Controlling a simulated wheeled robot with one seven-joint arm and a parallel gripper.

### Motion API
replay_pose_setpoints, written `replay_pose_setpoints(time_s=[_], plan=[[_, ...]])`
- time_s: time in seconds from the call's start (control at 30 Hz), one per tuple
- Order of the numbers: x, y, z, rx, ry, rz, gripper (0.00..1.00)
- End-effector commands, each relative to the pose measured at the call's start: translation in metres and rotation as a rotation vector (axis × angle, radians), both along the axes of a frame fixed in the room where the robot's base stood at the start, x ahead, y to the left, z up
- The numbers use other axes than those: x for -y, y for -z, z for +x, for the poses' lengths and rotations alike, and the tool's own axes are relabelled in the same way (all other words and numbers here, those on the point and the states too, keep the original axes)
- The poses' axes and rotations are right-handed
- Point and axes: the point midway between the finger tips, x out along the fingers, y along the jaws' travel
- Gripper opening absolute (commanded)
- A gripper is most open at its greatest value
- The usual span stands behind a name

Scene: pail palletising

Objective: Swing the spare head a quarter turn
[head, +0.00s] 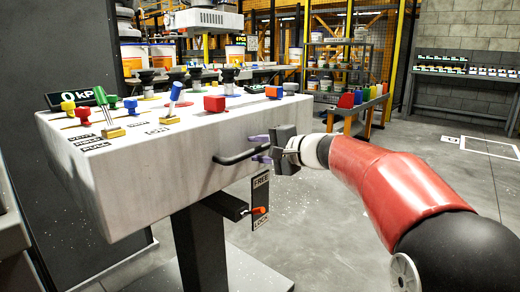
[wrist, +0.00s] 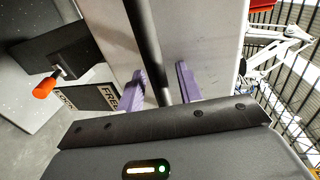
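The head is a pale box-shaped console (head: 160,185) on a dark post, with coloured knobs and levers on top. A black bar handle (head: 238,156) stands out from its side and also shows in the wrist view (wrist: 146,40). My gripper (head: 260,148) is at the handle's right end, with one purple finger above the bar and one below. In the wrist view the bar runs between the two fingers (wrist: 162,85), with a gap visible on the right finger's side. An orange-tipped lever (head: 258,210) sits below, beside a FREE/LOCK plate (head: 260,188), nearer the lower word.
A dark panel (head: 60,30) stands close behind the console's left side. A bench with colourful bottles (head: 355,98) and a shelf rack (head: 335,65) stand behind. White pails (head: 162,56) are at the back.

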Motion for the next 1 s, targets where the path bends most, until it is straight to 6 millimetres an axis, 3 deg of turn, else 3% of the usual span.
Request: replay_pose_setpoints(time_s=[0.2, 0.5, 0.77, 1.0], plan=[[0.000, 0.000, 0.000, 0.000, 0.000, 0.000, 0.36], [0.000, 0.000, 0.000, 0.000, 0.000, 0.000, 0.00], [0.000, 0.000, 0.001, 0.000, -0.002, -0.001, 0.00], [0.017, -0.004, 0.029, 0.000, -0.090, -0.001, 0.00]])
